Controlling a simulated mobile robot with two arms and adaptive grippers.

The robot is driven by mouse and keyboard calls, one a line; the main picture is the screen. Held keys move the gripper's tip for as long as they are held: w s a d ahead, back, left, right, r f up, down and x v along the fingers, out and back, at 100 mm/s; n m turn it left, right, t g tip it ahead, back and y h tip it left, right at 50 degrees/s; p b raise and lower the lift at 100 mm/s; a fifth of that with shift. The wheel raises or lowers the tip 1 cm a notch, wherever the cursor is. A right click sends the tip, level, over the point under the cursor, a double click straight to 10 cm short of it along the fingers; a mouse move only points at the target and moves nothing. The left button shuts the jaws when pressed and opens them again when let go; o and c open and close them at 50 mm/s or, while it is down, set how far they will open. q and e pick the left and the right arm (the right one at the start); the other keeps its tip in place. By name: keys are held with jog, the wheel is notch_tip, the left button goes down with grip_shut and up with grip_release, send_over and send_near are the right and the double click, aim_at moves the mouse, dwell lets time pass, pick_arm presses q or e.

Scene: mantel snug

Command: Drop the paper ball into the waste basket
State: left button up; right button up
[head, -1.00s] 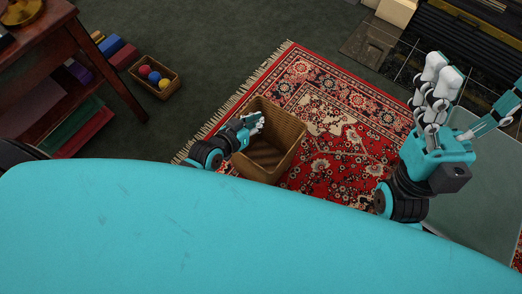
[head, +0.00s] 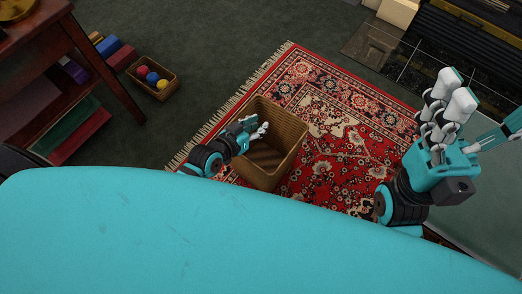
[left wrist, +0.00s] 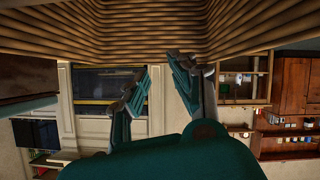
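The brown waste basket (head: 286,128) stands on the red rug in the middle of the head view. My left gripper (head: 264,130) is over the basket's left part. In the left wrist view the fingers of my left gripper (left wrist: 158,85) are spread apart with nothing between them, and the ribbed basket wall (left wrist: 140,38) fills the top. I see no paper ball in either view; part of the basket's inside is hidden by the gripper and the walls. My right gripper (head: 449,105) is raised at the right, away from the basket, with no object visible in it.
A small basket (head: 158,91) with coloured balls sits on the dark carpet at the upper left. A wooden table (head: 110,72) with things on its lower shelf stands left of it. The patterned rug (head: 345,150) is clear right of the waste basket. A dark hearth (head: 430,68) is at the upper right.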

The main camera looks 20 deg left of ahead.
pick_arm(q)
jog(key=shift+s, duration=0.1)
jog(key=v, duration=1.2)
